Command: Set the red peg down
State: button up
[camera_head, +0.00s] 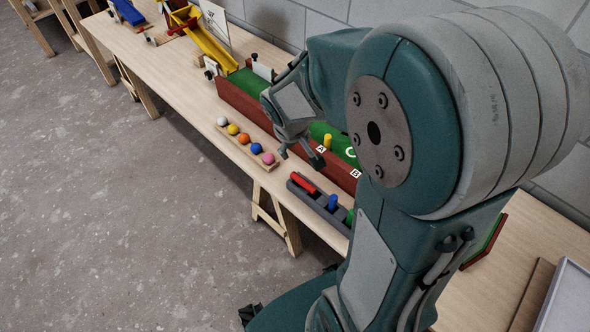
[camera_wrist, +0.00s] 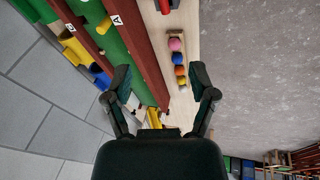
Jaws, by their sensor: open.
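The red peg (camera_head: 303,183) lies on its side at the far end of a dark grey tray (camera_head: 318,203) on the table. What looks like the red peg also shows at the top edge of the wrist view (camera_wrist: 165,5), cut off by the frame. A blue peg (camera_head: 333,202) stands upright in the tray, and a green peg (camera_head: 350,217) is partly hidden behind my arm. A yellow peg (camera_head: 327,141) stands on the green lane by label A. My gripper (camera_head: 301,158) is open and empty, above the lane's near side and apart from the red peg.
A wooden strip holding several coloured balls (camera_head: 246,144) lies left of the tray. The long green lane with dark red side boards (camera_head: 245,105) runs behind it. A yellow chute (camera_head: 212,46) stands farther along the table. Bare tabletop (camera_head: 180,82) lies along the front edge.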

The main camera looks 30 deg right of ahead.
jog(key=n+g, duration=0.2)
send_near(305, 183)
jog(key=f, duration=0.4)
jog(key=shift+s+d, duration=0.3)
jog(key=shift+s, duration=0.1)
jog(key=shift+w+x, duration=0.15)
jog(key=shift+x, duration=0.85)
jog(key=shift+w+x, duration=0.2)
jog(key=shift+x, duration=0.8)
jog(key=shift+w+x, duration=0.15)
jog(key=shift+x, duration=0.8)
jog(key=shift+d, duration=0.15)
grip_shut()
